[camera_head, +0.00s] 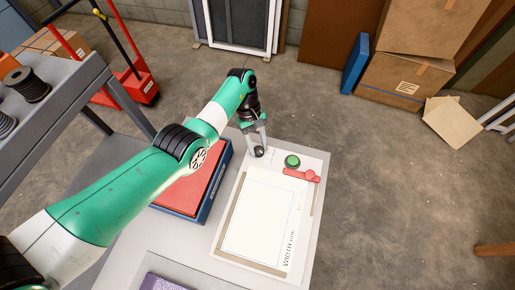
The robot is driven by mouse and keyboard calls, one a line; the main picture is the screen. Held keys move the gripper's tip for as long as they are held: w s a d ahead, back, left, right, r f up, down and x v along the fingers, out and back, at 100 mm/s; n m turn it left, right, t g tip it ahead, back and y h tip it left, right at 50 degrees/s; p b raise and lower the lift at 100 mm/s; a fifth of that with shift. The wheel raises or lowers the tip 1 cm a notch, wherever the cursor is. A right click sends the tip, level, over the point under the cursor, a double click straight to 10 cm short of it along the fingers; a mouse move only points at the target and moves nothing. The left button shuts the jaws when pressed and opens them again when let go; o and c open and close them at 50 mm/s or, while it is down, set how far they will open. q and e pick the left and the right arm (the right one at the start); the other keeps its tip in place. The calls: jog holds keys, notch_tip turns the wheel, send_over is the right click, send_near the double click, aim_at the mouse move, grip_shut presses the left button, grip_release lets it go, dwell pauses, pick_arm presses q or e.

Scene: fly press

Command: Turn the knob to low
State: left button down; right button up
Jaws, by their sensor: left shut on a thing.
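My left arm comes in from the left and its gripper (258,143) points down at the far left part of the white press (300,262). The gripper is shut on a small dark knob (259,152) at the panel's top edge. The fingers partly hide the knob, and its setting is too small to read. My right gripper is not in view.
A red-topped blue box (187,194) stands left of the press, close under my left arm. A purple sheet (172,283) lies at the front. A grey shelf (62,85) with spools is at the left.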

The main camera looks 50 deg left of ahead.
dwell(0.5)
pick_arm(q)
jog(key=shift+c, duration=2.1)
grip_release()
jog(key=shift+r, duration=0.1)
jog(key=v, duration=1.1)
jog(key=shift+r, duration=0.2)
jog(key=shift+w, duration=0.15)
